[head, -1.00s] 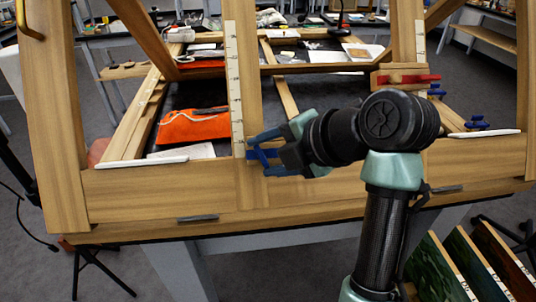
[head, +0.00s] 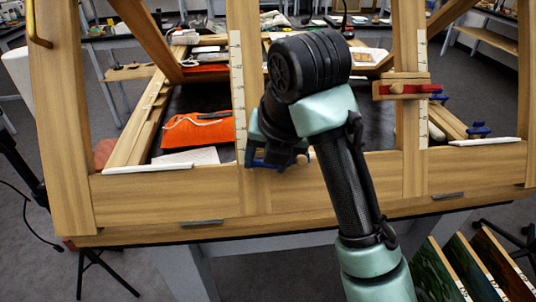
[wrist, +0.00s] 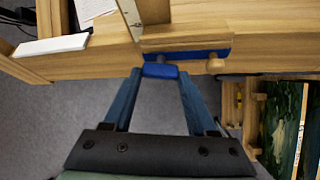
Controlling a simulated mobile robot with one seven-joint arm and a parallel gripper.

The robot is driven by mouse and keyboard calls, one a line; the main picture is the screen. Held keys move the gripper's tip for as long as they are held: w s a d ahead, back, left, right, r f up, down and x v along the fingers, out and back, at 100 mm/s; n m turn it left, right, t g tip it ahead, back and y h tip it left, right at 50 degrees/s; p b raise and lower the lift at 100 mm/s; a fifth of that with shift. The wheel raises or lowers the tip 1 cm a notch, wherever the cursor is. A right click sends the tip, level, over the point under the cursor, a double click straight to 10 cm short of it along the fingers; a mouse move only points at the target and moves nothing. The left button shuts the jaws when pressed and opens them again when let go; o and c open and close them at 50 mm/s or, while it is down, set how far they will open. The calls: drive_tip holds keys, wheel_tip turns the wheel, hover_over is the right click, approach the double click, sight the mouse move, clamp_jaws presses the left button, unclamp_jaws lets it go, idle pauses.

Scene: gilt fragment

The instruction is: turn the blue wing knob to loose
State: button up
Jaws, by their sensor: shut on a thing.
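The blue wing knob (wrist: 160,71) is in the wrist view, at the front of the wooden frame's lower rail. My gripper (wrist: 161,76) is shut on it, one blue finger on each side. A blue strip (wrist: 205,55) and a round wooden peg (wrist: 215,66) show beside it under a wooden block. In the head view the blue part (head: 262,163) shows low beside the ruler post, and the peg (head: 302,159) is to its right. My arm covers most of the gripper and the knob there. I cannot read any loose or tight mark.
A red wing piece (head: 410,89) sits on a wooden block on the right post. Blue knobs (head: 477,129) stand farther right. An orange cloth (head: 197,130) lies behind the rail. White strips (head: 160,168) rest on the rail. Painted panels (head: 455,265) lean at the lower right.

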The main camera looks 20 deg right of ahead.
drive_tip(key=shift+n+h+p, duration=0.3)
drive_tip(key=shift+n+h, duration=0.4)
drive_tip(key=shift+n, duration=0.2)
drive_tip(key=shift+a+f, duration=0.1)
drive_tip(key=o, duration=1.4)
drive_tip(key=shift+c, duration=0.2)
drive_tip(key=p+v, duration=0.4)
drive_tip(key=v, duration=0.9)
drive_tip(key=shift+w, duration=0.25)
